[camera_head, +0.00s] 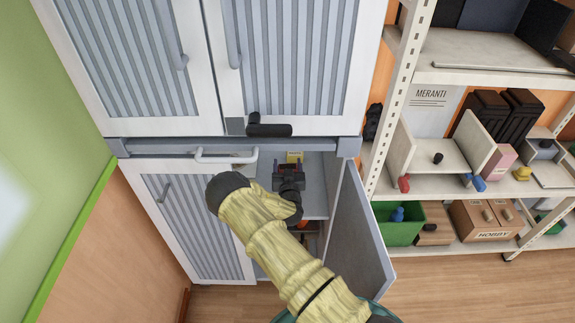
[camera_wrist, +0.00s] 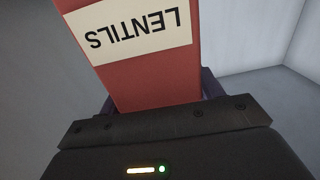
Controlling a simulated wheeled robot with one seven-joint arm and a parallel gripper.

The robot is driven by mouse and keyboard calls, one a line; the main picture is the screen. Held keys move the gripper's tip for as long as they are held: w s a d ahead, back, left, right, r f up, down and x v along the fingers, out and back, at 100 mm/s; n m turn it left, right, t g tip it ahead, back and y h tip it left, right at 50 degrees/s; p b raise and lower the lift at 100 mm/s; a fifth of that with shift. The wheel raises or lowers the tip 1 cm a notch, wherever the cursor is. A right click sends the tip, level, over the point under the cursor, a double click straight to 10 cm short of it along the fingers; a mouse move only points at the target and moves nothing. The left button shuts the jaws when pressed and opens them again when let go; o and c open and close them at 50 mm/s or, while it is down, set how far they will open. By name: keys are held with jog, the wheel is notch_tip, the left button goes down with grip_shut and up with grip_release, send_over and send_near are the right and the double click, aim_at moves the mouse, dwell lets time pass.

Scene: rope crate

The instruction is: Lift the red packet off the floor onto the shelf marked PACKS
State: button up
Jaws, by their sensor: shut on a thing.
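The red packet (camera_wrist: 150,75), with a white LENTILS label, fills the wrist view's upper middle. My gripper (camera_wrist: 155,103) is shut on its near end. In the head view, my gripper (camera_head: 290,168) is inside the open lower right compartment of the cabinet, over a grey shelf (camera_head: 315,190). The packet cannot be made out clearly there. A small yellow patch (camera_head: 295,157) with dark marks shows behind the gripper; I cannot read it as PACKS. Whether the packet touches the shelf cannot be told.
The open cabinet door (camera_head: 357,230) stands close to the right of my arm. The closed lower left door (camera_head: 195,222) is on the other side. A shelf rack (camera_head: 400,100) with boxes and a green crate (camera_head: 398,232) stands at the right. The wooden floor (camera_head: 450,290) at lower right is clear.

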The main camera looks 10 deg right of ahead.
jog(key=shift+f+b, duration=0.35)
jog(key=shift+f, duration=0.15)
dwell(0.7)
jog(key=o, duration=1.6)
jog(key=shift+s, duration=0.1)
jog(key=s+a+b, duration=0.1)
jog(key=s+a, duration=0.1)
jog(key=s, duration=1.5)
jog(key=shift+a, duration=0.3)
